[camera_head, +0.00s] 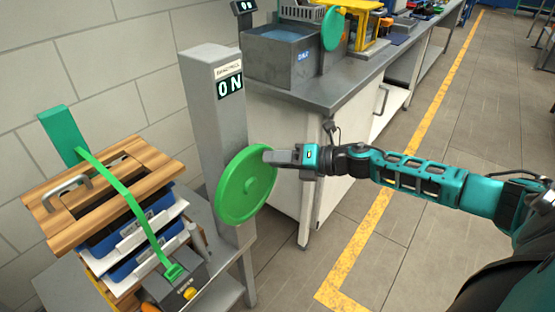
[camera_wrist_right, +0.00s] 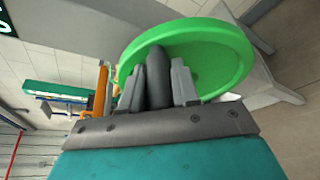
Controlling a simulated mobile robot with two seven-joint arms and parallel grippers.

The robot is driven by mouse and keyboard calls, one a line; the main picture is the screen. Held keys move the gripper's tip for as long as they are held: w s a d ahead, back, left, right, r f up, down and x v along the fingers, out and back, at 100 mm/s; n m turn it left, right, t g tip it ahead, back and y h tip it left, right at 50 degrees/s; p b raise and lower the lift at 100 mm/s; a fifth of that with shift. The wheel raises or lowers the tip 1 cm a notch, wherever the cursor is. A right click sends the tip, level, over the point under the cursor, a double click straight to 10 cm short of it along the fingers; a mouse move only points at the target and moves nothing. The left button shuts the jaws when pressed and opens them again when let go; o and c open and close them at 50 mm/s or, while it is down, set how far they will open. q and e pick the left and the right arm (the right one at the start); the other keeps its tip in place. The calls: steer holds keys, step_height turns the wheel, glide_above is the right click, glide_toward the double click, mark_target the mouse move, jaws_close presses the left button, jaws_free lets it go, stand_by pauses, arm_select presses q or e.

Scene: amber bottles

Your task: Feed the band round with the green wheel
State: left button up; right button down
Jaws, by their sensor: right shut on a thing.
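The green wheel (camera_head: 243,187) stands upright beside a grey post; it also shows in the right wrist view (camera_wrist_right: 215,50). My right gripper (camera_head: 278,158) comes in from the right at the wheel's upper rim. In the right wrist view its fingers (camera_wrist_right: 157,85) are shut on the dark round handle (camera_wrist_right: 157,70) that sticks out from the wheel's face. The green band (camera_head: 122,190) runs from a green upright piece (camera_head: 62,135) over a stack with a wooden top (camera_head: 60,222) down to a green end piece on a dark box. My left gripper is not in view.
The grey post (camera_head: 212,120) carries a display reading "ON". The stack, with blue and white trays (camera_head: 120,262), stands on a grey table at the left. A grey-topped bench (camera_head: 340,85) with bins stands behind the wheel.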

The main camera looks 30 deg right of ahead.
steer(key=c, duration=1.1)
jaws_free()
steer(key=shift+w+d+r, duration=0.1)
steer(key=shift+r, duration=0.25)
steer(key=shift+o, duration=1.1)
steer(key=shift+f, duration=0.15)
steer(key=shift+s+d, duration=0.1)
steer(key=shift+s, duration=0.2)
steer(key=p+v, duration=0.1)
steer(key=v, duration=1.1)
steer(key=shift+s, duration=0.15)
